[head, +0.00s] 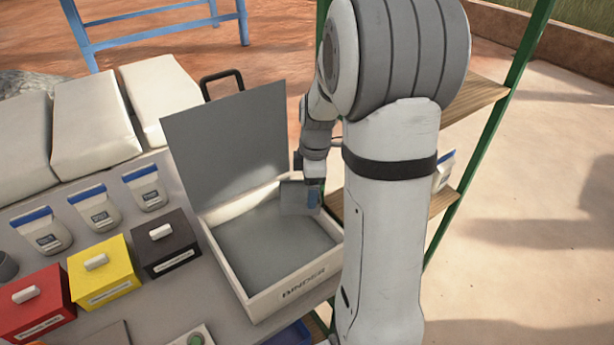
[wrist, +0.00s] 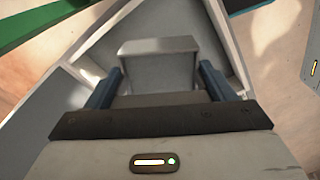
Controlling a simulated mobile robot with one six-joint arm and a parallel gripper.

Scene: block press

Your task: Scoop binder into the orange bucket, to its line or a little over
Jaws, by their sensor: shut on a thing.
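The binder box (head: 262,310) is a white bin with its lid (head: 225,140) standing open, and grey binder (head: 265,240) covers its floor. My gripper (head: 314,198) is over the right back part of the box, shut on a grey scoop (head: 297,198). In the wrist view the blue fingers of my gripper (wrist: 159,85) lie on both sides of the scoop (wrist: 158,50). I cannot tell whether the scoop holds binder or touches the binder below. The orange bucket is not in view.
Red (head: 38,303), yellow (head: 103,273) and dark (head: 165,246) lidded boxes stand left of the binder box. Blue-lidded jars (head: 98,210) and pale sacks (head: 92,125) are behind them. A green-framed shelf (head: 470,95) stands at the right. A green button (head: 195,339) shows at the bottom.

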